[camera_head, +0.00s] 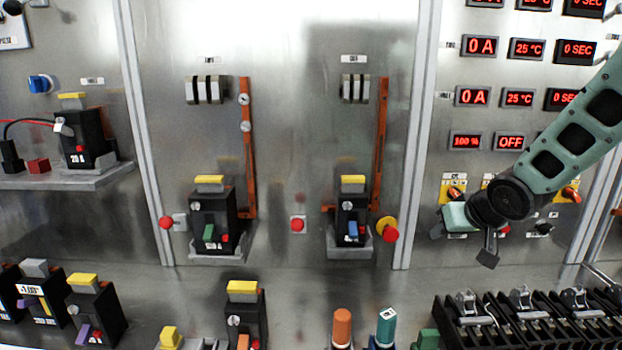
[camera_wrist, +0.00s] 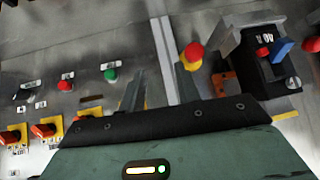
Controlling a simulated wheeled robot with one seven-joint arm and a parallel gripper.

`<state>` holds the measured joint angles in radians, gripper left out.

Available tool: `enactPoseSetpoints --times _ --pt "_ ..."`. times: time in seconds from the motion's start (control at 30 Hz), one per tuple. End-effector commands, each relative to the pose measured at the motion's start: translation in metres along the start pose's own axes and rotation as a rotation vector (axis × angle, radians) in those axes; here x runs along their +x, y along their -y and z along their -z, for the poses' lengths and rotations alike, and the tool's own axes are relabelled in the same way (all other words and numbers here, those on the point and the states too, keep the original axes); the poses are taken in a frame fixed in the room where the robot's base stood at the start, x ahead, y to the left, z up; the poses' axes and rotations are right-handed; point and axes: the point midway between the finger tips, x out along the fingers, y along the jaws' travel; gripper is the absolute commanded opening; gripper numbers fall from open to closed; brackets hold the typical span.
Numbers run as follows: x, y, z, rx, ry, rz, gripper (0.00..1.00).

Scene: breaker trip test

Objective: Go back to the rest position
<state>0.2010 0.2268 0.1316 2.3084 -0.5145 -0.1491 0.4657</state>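My gripper (camera_head: 487,252) hangs in front of the metal panel at the right, below the red displays. It is to the right of the right-hand breaker (camera_head: 352,222) and clear of it. In the wrist view my gripper (camera_wrist: 160,88) shows two fingers apart with nothing between them. The breaker with the blue lever also shows in the wrist view (camera_wrist: 268,62), to the right of the fingers. A red button on a yellow base (camera_head: 388,229) is beside that breaker; it also shows in the wrist view (camera_wrist: 192,54).
Another breaker (camera_head: 212,220) with a green lever is mounted at centre left. Orange rotary switches (camera_head: 570,194) on yellow plates are close to my wrist. Black terminal blocks (camera_head: 530,322) and screwdriver-like handles (camera_head: 342,327) stand below. The panel between the two breakers is mostly bare.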

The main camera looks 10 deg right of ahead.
Motion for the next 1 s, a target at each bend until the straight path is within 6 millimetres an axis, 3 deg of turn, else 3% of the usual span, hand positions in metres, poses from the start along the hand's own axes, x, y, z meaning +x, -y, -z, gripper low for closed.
enactPoseSetpoints --times 0.03,0.2,0.3,0.4,0.5,0.63,1.0 --pt "-0.009 0.037 -0.018 -0.055 0.057 0.022 0.33" --pt "-0.053 0.125 -0.092 -0.234 0.279 0.085 0.33" --pt "-0.088 0.163 -0.142 -0.352 0.41 0.132 0.33" --pt "-0.123 0.186 -0.188 -0.463 0.527 0.176 0.33" --pt "-0.152 0.198 -0.224 -0.551 0.622 0.212 0.33" --pt "-0.175 0.203 -0.251 -0.618 0.694 0.241 0.33" --pt "-0.181 0.203 -0.258 -0.637 0.713 0.248 0.33"
